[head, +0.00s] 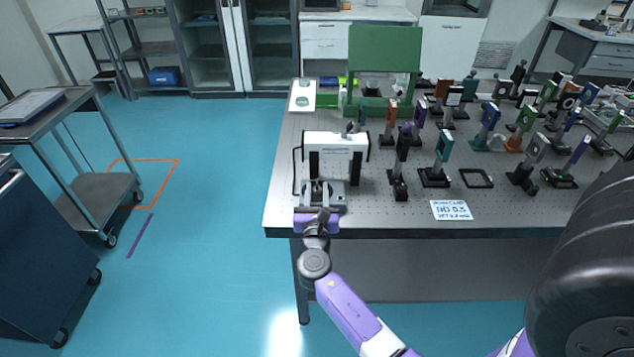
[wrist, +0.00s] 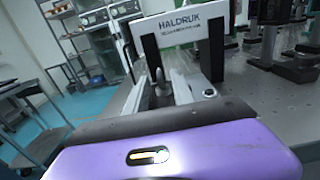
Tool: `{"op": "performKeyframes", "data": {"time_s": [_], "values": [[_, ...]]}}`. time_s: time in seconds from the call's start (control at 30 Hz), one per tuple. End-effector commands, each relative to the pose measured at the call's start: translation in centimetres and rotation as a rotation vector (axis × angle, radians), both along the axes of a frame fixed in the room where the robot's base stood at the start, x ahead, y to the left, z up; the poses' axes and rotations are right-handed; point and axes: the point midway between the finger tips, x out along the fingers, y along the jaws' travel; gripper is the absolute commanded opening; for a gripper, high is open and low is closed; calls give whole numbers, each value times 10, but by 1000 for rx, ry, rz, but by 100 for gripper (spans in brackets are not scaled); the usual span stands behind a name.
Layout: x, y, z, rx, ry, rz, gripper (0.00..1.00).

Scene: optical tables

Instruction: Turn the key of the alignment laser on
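A white device with dark sides, marked HALDRUK (head: 335,142), stands at the table's front left; its labelled face also shows in the wrist view (wrist: 187,25). I take it for the alignment laser, but cannot confirm this. My gripper (head: 322,188) is in front of it, low over the table's front edge. In the wrist view my gripper (wrist: 160,88) points at the device, with its fingers apart. A small grey upright piece (wrist: 160,76) shows between the fingers; I cannot tell whether it is the key, or whether anything touches it. The key's position is not readable.
The perforated optical table (head: 400,215) holds several optic mounts right of the device. A white label card (head: 451,210) lies near the front edge. A green panel (head: 385,48) stands behind. A metal cart (head: 85,182) stands left, with clear blue floor between it and the table.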

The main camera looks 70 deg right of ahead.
Motion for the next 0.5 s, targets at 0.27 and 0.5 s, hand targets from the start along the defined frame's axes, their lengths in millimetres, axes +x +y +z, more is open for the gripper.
{"op": "performKeyframes", "data": {"time_s": [0.27, 0.5], "values": [[11, -27, 0, 1, -1, 0, 29], [12, -30, -1, 1, -1, 1, 29]]}}
